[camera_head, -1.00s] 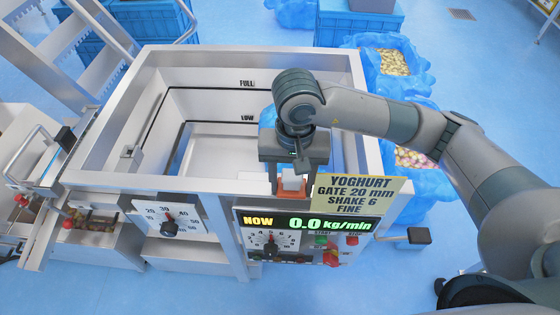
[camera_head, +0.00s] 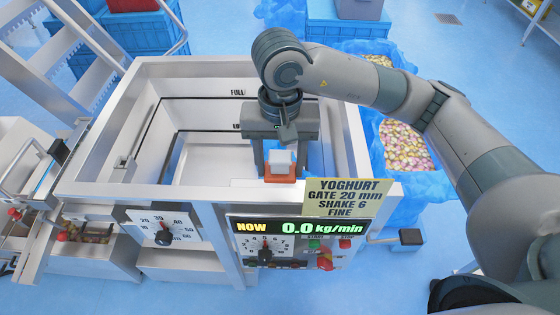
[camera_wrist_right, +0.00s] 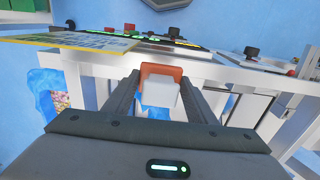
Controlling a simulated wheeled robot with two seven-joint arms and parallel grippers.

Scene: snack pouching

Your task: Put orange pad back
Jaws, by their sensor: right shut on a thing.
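The orange pad (camera_head: 281,179) has a white block-shaped handle (camera_head: 281,159) on top. It shows at the front rim of the hopper machine (camera_head: 150,187), just left of the yellow YOGHURT sign. My right gripper (camera_head: 281,172) points down, shut on the pad's white handle, with one finger on each side. The right wrist view also shows the orange pad (camera_wrist_right: 161,70) and the white handle between the two fingers. I cannot tell whether the pad touches the rim. My left gripper is not in view.
The yellow sign (camera_head: 347,197) stands close right of the pad. Below is the control panel (camera_head: 298,228) reading 0.0 kg/min, with knobs and buttons. A dial (camera_head: 164,237) is to its left. A blue-lined bin of pieces (camera_head: 405,150) stands to the right behind my arm.

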